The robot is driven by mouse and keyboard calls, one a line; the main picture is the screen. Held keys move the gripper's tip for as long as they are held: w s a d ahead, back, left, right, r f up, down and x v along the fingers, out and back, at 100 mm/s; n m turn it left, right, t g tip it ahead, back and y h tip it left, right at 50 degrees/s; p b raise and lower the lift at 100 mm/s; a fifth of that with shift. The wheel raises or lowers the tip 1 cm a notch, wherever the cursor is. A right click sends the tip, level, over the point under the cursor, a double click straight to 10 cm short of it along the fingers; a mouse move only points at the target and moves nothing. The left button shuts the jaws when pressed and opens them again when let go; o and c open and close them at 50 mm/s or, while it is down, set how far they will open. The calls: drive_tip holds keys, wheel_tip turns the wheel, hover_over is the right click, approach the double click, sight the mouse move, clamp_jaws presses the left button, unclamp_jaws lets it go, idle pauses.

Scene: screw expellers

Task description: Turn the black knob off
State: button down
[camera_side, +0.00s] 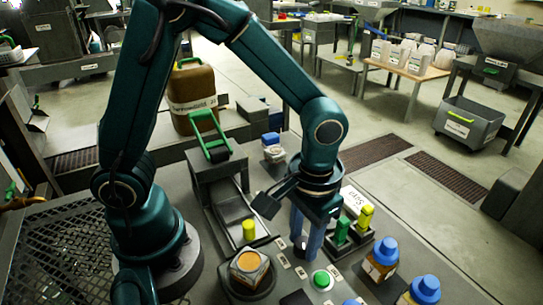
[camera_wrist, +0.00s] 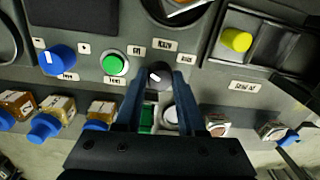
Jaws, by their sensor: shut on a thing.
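The black knob (camera_wrist: 158,75) is on the grey control panel (camera_wrist: 205,85), with a short white pointer mark on its face that looks tilted in the wrist view. My gripper (camera_wrist: 160,78) has its two blue fingers on either side of this knob, shut on it. In the side view my gripper (camera_side: 305,246) points straight down at the panel, and its fingers mostly hide the knob. Small label plates sit around the knob; their text is too small to read surely.
A green button (camera_wrist: 114,65) and a blue knob (camera_wrist: 58,59) are left of the black knob.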

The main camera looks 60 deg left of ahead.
sight(305, 243)
drive_tip(key=c, duration=0.5)
unclamp_jaws()
drive_tip(key=shift+d+r, duration=0.15)
drive_tip(key=shift+r, duration=2.4)
drive_tip(key=shift+w, duration=0.1)
